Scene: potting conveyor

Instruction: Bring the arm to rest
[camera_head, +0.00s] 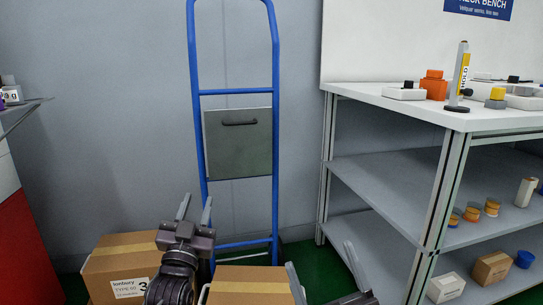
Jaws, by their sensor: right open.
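My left gripper (197,199) points up near the bottom centre, in front of the taped cardboard boxes and the blue hand truck. Its two fingers stand apart with nothing between them. My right gripper (319,255) is lower and to the right, at the bottom edge. Most of both arms is outside the view.
A labelled cardboard box (110,262) and a second box (247,288) stand at the bottom. A blue hand truck (194,100) leans by the wall. A grey shelf bench (385,185) with small items fills the right. A red cabinet (30,250) is at left.

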